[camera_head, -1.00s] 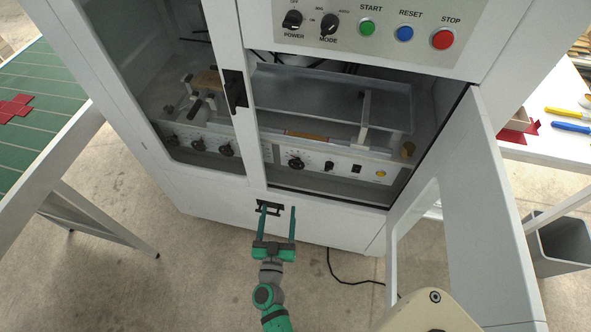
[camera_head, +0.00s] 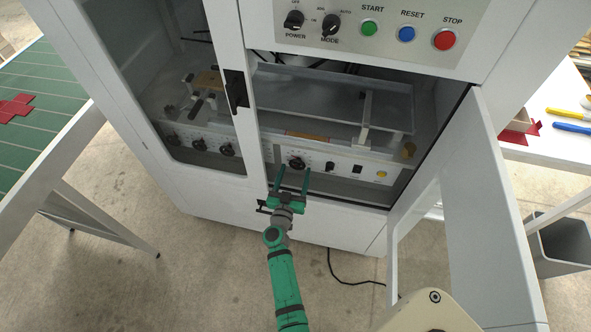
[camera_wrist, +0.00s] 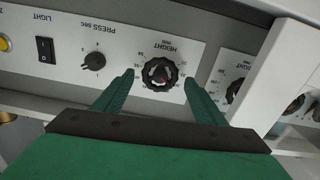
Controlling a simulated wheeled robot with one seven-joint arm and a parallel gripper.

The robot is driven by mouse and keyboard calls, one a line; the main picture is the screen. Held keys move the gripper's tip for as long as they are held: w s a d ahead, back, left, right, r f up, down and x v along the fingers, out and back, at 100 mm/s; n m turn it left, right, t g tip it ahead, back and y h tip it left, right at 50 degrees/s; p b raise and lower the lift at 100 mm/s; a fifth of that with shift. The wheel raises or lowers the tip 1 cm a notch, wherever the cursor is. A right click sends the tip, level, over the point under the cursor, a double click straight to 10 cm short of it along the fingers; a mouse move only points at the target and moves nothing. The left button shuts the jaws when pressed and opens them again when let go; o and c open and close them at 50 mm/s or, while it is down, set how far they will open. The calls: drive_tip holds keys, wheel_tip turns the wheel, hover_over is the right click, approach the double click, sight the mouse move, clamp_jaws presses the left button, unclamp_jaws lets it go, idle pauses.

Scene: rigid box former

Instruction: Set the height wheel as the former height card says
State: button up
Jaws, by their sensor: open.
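The height wheel (camera_wrist: 160,73) is a black knurled knob on a white panel, under the printed word HEIGHT, which shows upside down in the wrist view. Numbers ring it, but its setting is too small to read. In the head view the wheel (camera_head: 297,163) sits inside the open right bay of the machine. My gripper (camera_head: 292,171) is open and empty just in front of and below it. In the wrist view its two green fingers (camera_wrist: 158,82) point at the panel, one on each side of the wheel, apparently short of it. I cannot make out a height card.
A PRESS sec knob (camera_wrist: 94,61), a LIGHT switch (camera_wrist: 45,50) and another dial (camera_wrist: 234,91) flank the wheel. The open door (camera_head: 463,200) stands at the right, and a frame post (camera_head: 257,150) is close on the left.

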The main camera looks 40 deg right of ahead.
drive_tip(key=shift+x, duration=0.9)
drive_tip(key=c, duration=1.1)
drive_tip(key=shift+o, duration=0.3)
